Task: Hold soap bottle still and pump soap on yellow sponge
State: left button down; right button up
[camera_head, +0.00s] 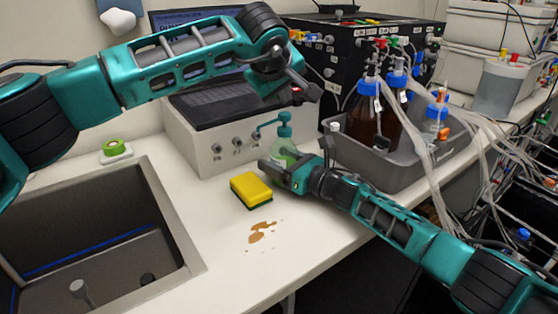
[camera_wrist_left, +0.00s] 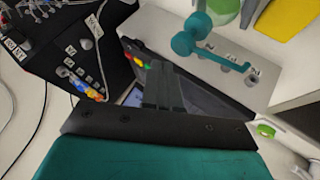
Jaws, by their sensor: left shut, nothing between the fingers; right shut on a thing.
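The soap bottle (camera_head: 283,153) is pale green with a teal pump (camera_head: 284,130) and stands upright on the counter. My right gripper (camera_head: 274,172) is shut on its lower body and partly hides it. The yellow sponge (camera_head: 250,187), with a green underside, lies just left of the bottle. My left gripper (camera_head: 312,92) is shut and empty, higher than the pump and apart from it. In the left wrist view, the shut fingers (camera_wrist_left: 162,80) are beside the teal pump (camera_wrist_left: 194,36). The bottle (camera_wrist_left: 224,8) and sponge (camera_wrist_left: 288,20) are cut off by the top edge.
A brown spill (camera_head: 260,232) lies in front of the sponge. A sink (camera_head: 150,215) is at left. A shaker device (camera_head: 215,145) stands behind the bottle. A grey tray (camera_head: 395,175) holding bottles and tubing is at right. The front counter is mostly clear.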

aim_at(283, 115)
pick_arm(q)
jog(key=shift+f, duration=0.85)
jog(key=shift+f, duration=0.15)
dwell(1.3)
jog(key=shift+f, duration=0.45)
dwell(0.4)
jog(key=shift+r, duration=3.6)
